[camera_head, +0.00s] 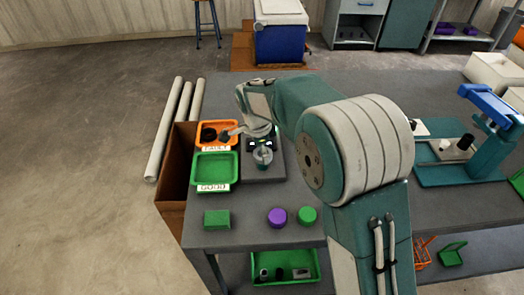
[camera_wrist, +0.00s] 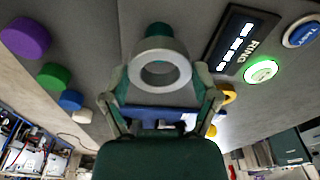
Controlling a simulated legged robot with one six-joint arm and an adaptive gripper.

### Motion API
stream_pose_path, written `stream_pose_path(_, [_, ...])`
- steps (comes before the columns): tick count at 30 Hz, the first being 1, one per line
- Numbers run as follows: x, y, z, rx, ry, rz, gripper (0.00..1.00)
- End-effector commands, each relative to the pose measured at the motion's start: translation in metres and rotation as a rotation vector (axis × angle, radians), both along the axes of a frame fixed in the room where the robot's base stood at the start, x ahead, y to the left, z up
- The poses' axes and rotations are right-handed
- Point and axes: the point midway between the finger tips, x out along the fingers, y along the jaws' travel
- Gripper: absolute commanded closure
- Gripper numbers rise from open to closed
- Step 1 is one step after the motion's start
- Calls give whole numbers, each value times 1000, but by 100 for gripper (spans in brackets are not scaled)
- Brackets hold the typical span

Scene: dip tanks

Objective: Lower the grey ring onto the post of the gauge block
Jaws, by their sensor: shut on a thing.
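The grey ring (camera_wrist: 160,51) is held between the two fingers of my gripper (camera_wrist: 161,82) in the wrist view. Its round opening faces the camera and shows plain grey through it. A teal round piece (camera_wrist: 159,30) shows just behind the ring's far edge; I cannot tell whether it is the gauge block's post or touches the ring. In the head view, my gripper (camera_head: 262,138) is over the dark station on the bench, with the grey ring (camera_head: 263,155) under it. The arm and gripper hide part of the station, and the ring's height above it is unclear.
An orange tray (camera_head: 231,126) labelled FAULT holds dark pieces, beside an empty green tray (camera_head: 213,168) labelled GOOD. A display marked RING (camera_wrist: 238,42) and a lit green button (camera_wrist: 261,71) are close by. Purple (camera_head: 277,217) and green (camera_head: 307,215) round pieces stand at the front.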

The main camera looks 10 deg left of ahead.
Motion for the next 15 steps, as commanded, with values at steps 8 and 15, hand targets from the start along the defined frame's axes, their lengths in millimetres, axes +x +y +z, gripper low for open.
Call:
stream_pose_path(8, [0, 0, -3, 0, 0, 0, 82])
stream_pose_path(15, [0, 0, -6, 0, 0, 0, 82])
